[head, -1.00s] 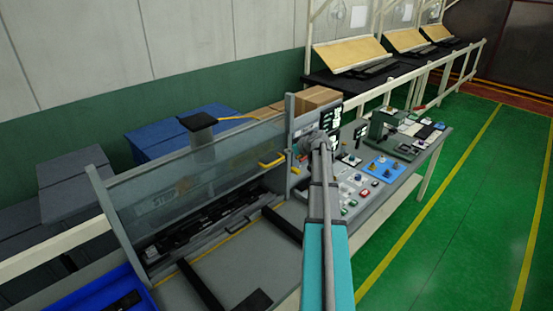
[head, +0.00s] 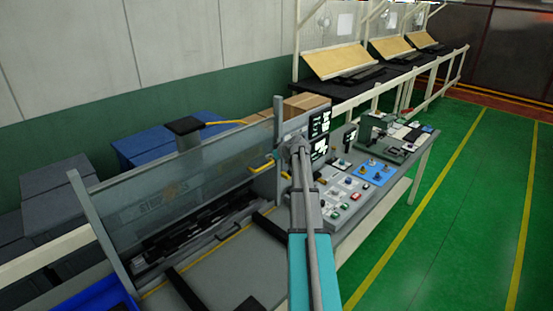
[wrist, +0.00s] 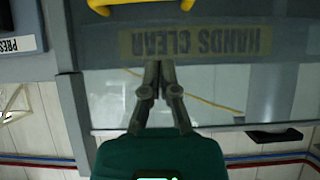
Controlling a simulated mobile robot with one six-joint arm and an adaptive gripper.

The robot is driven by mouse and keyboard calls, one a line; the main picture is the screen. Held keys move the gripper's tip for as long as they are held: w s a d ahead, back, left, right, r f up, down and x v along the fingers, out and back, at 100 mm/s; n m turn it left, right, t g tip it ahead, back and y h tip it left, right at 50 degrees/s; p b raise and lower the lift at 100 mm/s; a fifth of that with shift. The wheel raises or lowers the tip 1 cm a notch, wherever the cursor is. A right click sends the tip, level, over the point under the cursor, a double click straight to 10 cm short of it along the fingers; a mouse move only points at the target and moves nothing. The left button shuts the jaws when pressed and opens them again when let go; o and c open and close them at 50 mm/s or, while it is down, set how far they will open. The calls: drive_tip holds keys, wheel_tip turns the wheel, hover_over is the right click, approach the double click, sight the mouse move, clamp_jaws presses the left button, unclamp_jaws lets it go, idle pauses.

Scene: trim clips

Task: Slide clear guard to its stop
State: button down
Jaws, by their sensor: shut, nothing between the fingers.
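The clear guard (head: 170,195) is a see-through panel between two grey posts on the bench, with a yellow handle (head: 262,164) near its right end. In the wrist view, the guard (wrist: 215,85) carries an upside-down "HANDS CLEAR" label (wrist: 195,42), and the yellow handle (wrist: 140,5) is cut off at the top edge. My gripper (wrist: 158,66) is shut and empty, its fingertips just below the label in the picture. I cannot tell whether they touch the panel. In the head view my arm hides the fingers near the right post.
A control panel (head: 349,195) with buttons lies right of the guard. A grey post (head: 278,150) stands close to my arm. A blue bin (head: 98,297) is at the lower left. The green floor right of the bench is clear.

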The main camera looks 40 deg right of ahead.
drive_tip(key=w+f+b, duration=0.4)
drive_tip(key=f+b, duration=0.1)
drive_tip(key=f, duration=0.1)
drive_tip(key=shift+w+a+f+b, duration=0.15)
drive_tip(key=shift+a+f+b, duration=0.05)
drive_tip(key=shift+b, duration=0.2)
idle(0.3)
wheel_tip(320, 180, down, 21)
drive_tip(key=b, duration=2)
drive_tip(key=shift+r+b, duration=0.15)
drive_tip(key=shift+b, duration=0.25)
drive_tip(key=shift+a, duration=0.1)
drive_tip(key=shift+s, duration=0.2)
drive_tip(key=shift+r, duration=0.1)
